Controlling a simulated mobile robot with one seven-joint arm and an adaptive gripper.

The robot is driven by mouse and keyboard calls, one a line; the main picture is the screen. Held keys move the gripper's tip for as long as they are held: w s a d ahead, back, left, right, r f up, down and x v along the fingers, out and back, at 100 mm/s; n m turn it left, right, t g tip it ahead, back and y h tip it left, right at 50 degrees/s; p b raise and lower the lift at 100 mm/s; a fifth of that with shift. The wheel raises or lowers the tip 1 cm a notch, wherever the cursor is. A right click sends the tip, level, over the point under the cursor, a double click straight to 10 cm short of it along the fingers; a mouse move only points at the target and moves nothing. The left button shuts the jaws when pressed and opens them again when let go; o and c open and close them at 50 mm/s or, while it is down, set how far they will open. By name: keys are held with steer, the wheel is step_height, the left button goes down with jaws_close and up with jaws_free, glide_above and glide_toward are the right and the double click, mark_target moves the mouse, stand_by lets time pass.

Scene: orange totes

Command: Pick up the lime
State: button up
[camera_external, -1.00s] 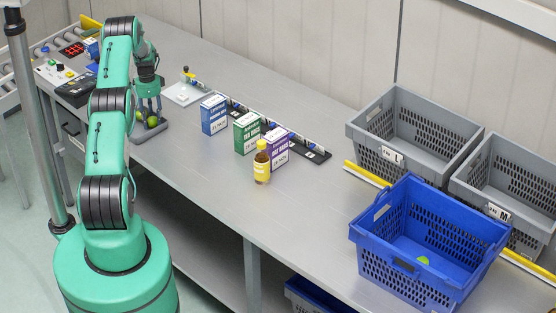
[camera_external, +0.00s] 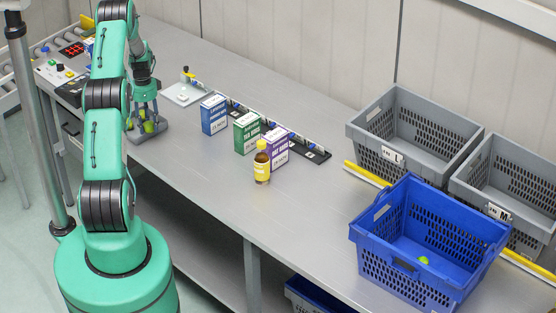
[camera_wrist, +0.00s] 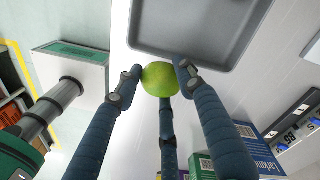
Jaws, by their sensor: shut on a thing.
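A lime (camera_wrist: 160,78), round and yellow-green, sits between the fingertips of my gripper (camera_wrist: 158,76) in the wrist view. The fingers are shut on it from several sides. In the external view my gripper (camera_external: 146,122) points down at the far left end of the bench, with the held lime (camera_external: 148,127) low between its fingers. A grey tray (camera_wrist: 190,52) lies beyond the lime in the wrist view; the fingers partly hide it in the external view. Another small green thing (camera_external: 129,124) shows just left of the fingers, too small to identify.
A blue crate (camera_external: 400,268) at the right front holds a small green fruit (camera_external: 423,260). Two grey crates (camera_external: 412,165) stand behind it. Several boxes (camera_external: 246,133) and a yellow-labelled bottle (camera_external: 262,165) stand mid-bench. The bench between bottle and blue crate is clear.

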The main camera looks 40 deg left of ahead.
steer(key=shift+s+d+r, duration=0.2)
steer(key=shift+s+d, duration=1.05)
steer(key=shift+s+d+r, duration=0.15)
steer(key=shift+s+d, duration=1.05)
steer(key=shift+d, duration=0.05)
